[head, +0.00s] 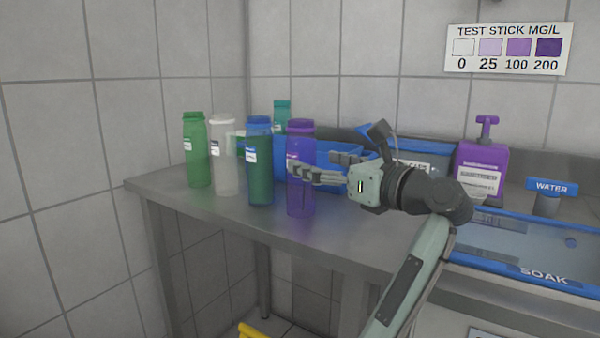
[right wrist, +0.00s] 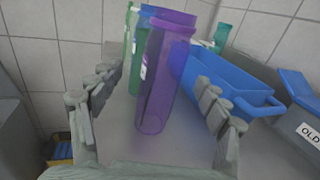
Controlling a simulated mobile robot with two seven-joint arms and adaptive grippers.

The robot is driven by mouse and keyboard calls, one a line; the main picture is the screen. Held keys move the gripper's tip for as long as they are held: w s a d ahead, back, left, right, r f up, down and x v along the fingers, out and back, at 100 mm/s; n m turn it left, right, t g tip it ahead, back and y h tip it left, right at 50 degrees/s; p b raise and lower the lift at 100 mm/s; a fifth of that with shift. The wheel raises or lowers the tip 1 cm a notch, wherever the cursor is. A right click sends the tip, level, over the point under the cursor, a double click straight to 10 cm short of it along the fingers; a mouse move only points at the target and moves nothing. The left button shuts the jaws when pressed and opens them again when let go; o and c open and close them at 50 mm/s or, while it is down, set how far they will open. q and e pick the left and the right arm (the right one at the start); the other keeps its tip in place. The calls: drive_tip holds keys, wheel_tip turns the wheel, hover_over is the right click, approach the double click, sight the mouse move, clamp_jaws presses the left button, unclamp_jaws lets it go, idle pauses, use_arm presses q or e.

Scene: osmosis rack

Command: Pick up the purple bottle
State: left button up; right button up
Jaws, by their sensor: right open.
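The purple bottle (head: 301,200) stands upright on the metal table, at the right end of a front row of bottles. It is see-through and also shows in the right wrist view (right wrist: 163,85). My right gripper (head: 318,170) comes in from the right at about the upper half of the bottle. It is open, and in the right wrist view (right wrist: 160,105) the bottle stands ahead between its spread fingers, with gaps on both sides. In the head view one finger overlaps the bottle. My left gripper is not in view.
A green-and-blue bottle (head: 260,175), a clear bottle (head: 224,160) and a green bottle (head: 197,155) stand left of it. A blue bin (right wrist: 240,92) sits close behind, beside my finger. The metal table's (head: 160,188) front edge is near. A purple pump jug (head: 482,165) stands right.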

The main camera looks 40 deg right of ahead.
sight(311, 161)
drive_tip(key=w, duration=0.4)
drive_tip(key=shift+w+f, duration=0.15)
drive_tip(key=shift+w, duration=0.75)
drive_tip(key=c, duration=0.7)
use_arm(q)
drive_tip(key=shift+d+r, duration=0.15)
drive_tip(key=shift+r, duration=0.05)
use_arm(e)
drive_tip(key=c, duration=0.5)
drive_tip(key=shift+c, duration=0.2)
drive_tip(key=shift+r, duration=0.45)
use_arm(q)
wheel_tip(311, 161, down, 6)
drive_tip(key=p, duration=0.2)
drive_tip(key=shift+p, duration=0.3)
use_arm(e)
wheel_tip(311, 161, up, 17)
